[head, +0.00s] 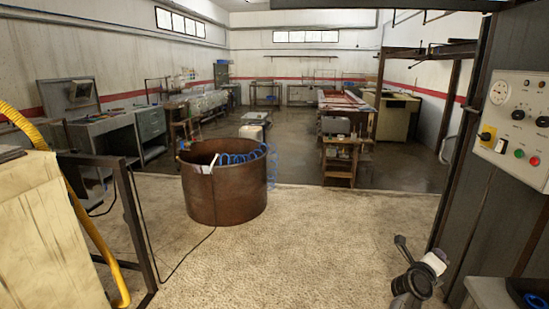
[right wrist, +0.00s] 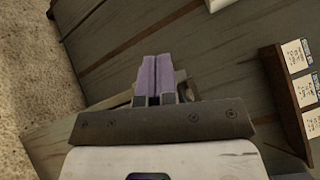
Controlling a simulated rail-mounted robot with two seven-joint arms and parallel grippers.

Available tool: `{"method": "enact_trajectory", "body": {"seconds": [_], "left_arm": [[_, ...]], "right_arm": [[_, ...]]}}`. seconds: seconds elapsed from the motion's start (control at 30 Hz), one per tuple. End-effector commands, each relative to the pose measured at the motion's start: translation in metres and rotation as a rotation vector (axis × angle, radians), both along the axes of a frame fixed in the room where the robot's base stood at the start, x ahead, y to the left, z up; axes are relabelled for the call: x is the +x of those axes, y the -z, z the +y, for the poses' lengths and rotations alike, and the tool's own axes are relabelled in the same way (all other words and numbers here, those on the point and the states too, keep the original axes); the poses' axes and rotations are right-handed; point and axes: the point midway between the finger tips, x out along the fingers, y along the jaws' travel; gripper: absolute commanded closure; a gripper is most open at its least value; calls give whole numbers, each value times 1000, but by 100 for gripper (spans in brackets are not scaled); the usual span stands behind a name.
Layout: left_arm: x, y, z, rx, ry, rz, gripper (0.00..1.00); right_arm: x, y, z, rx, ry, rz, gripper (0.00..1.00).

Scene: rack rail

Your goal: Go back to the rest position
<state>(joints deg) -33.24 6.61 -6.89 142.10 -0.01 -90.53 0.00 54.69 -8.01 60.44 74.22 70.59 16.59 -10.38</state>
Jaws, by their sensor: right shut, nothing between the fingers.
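My right gripper (head: 401,241) shows at the lower right of the head view, above the pale floor and left of the control panel. In the right wrist view its two purple fingers (right wrist: 154,68) are pressed together with nothing between them. Behind the fingers is a grey plank surface (right wrist: 140,30); I cannot tell the gap to it. My left gripper is not in the head view.
A rusty round tub (head: 224,200) stands on the open floor at the centre. A control panel (head: 515,128) is at the right. A wooden holder with labelled cards (right wrist: 292,90) is at the right of the wrist view. A yellow hose (head: 85,215) hangs at the left.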

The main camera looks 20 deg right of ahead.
Motion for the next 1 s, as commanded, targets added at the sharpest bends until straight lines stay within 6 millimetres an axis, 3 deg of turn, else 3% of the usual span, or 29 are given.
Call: {"method": "enact_trajectory", "body": {"seconds": [0.03,0.17,0.3,0.4,0.47,0.57,0.63,0.8,1.0], "left_arm": [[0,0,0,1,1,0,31],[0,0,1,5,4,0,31],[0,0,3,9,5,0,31],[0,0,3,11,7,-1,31],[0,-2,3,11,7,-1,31],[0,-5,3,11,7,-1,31],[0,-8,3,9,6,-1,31],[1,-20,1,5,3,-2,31],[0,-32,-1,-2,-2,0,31]], "right_arm": [[5,-26,3,-99,-65,-9,100],[18,-93,26,-369,-264,5,100],[25,-159,69,-654,-478,86,100],[22,-194,106,-843,-622,197,100],[19,-202,129,-942,-710,295,100],[7,-198,168,-1081,-851,511,100],[-7,-182,196,-1155,-945,700,100],[-65,-110,256,-1257,-1113,1206,100],[-132,-42,307,-1366,-1169,1512,100]]}}
